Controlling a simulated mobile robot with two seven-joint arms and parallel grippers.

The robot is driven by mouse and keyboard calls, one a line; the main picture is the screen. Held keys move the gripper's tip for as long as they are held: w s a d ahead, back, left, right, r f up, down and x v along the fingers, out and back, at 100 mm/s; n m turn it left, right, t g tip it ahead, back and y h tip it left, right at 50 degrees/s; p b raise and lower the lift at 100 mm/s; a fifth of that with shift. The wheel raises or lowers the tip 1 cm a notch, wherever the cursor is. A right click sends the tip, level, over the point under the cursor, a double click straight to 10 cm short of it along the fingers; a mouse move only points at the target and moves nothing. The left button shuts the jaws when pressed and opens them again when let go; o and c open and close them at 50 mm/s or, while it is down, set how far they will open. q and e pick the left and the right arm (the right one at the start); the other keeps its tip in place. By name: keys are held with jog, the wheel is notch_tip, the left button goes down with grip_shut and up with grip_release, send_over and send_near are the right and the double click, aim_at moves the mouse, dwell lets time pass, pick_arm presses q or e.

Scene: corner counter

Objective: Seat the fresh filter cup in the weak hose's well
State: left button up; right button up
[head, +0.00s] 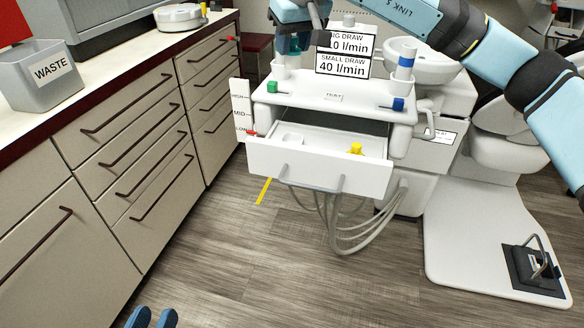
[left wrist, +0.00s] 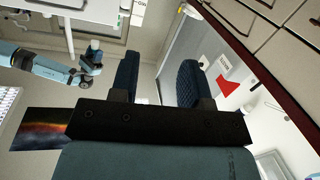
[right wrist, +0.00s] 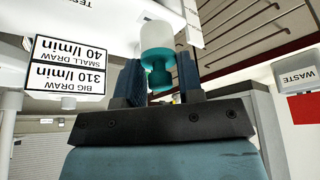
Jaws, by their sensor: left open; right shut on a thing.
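My right gripper (head: 294,40) is shut on a teal-and-white piece, above the left end of the white unit. In the right wrist view its teal neck (right wrist: 161,78) sits between the fingers and a pale body (right wrist: 157,36) extends beyond. I cannot tell if it is a hose end or a filter cup. A blue-banded white hose end (head: 404,64) stands at the unit's right. The open drawer (head: 318,172) holds a round white cup-like thing (head: 291,139) and a yellow piece (head: 356,149). My left gripper (head: 152,318) is open and empty, low over the floor.
A grey WASTE bin (head: 42,80) stands on the left counter. The unit has a green knob (head: 272,87), a blue knob (head: 398,103), and a gauge strip (head: 241,108) with its red marker at LOW. Grey hoses (head: 345,225) hang below the drawer. The floor in front is clear.

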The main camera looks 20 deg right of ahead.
jog(key=shift+a, duration=0.1)
jog(key=shift+f+b, duration=0.25)
jog(key=shift+b, duration=0.1)
pick_arm(q)
jog(key=shift+s+d+r+t+h+b, duration=0.1)
jog(key=shift+d+r+t+h+b, duration=0.3)
jog(key=shift+b, duration=0.8)
jog(key=shift+d+r+t+h+b, duration=0.1)
jog(key=shift+d+r+h+b, duration=0.3)
jog(key=shift+d+h+b, duration=0.55)
pick_arm(e)
jog(key=shift+f, duration=9.5)
pick_arm(q)
jog(key=shift+a, duration=0.25)
pick_arm(e)
jog(key=shift+f+b, duration=0.15)
jog(key=shift+b, duration=0.2)
pick_arm(q)
jog(key=shift+y, duration=0.25)
pick_arm(e)
jog(key=o, duration=0.9)
